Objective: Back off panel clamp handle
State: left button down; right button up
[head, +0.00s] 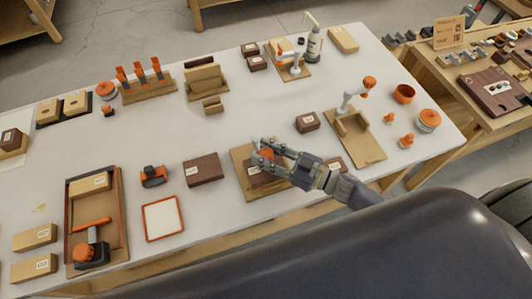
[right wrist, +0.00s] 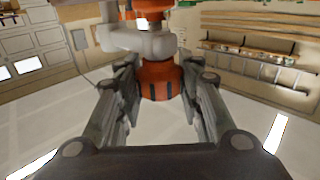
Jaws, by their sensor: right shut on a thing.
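The clamp handle is an orange ribbed knob (right wrist: 160,80) below a pale grey clamp arm (right wrist: 150,42) in the right wrist view. My right gripper (right wrist: 161,92) has one finger on each side of the knob and is shut on it. In the head view my right gripper (head: 263,152) reaches over a wooden base board (head: 243,183) near the front edge of the bench. A dark brown panel (head: 262,179) lies on that board under the gripper. The gripper hides most of the clamp, with only a little orange showing. My left gripper is not in view.
A second fixture board (head: 370,150) with a white arm and orange knob (head: 369,82) stands to the right. A brown box (head: 203,169) and an orange-rimmed tray (head: 146,222) lie to the left.

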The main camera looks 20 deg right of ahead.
jog(key=shift+n+g+y+b, duration=0.9)
jog(key=shift+n+g+y, duration=0.35)
jog(key=shift+g, duration=0.45)
jog(key=o, duration=1.1)
jog(key=shift+s+d, duration=0.1)
jog(key=shift+d, duration=0.1)
jog(key=v, duration=1.1)
jog(key=shift+s+d, duration=0.1)
jog(key=shift+d, duration=0.15)
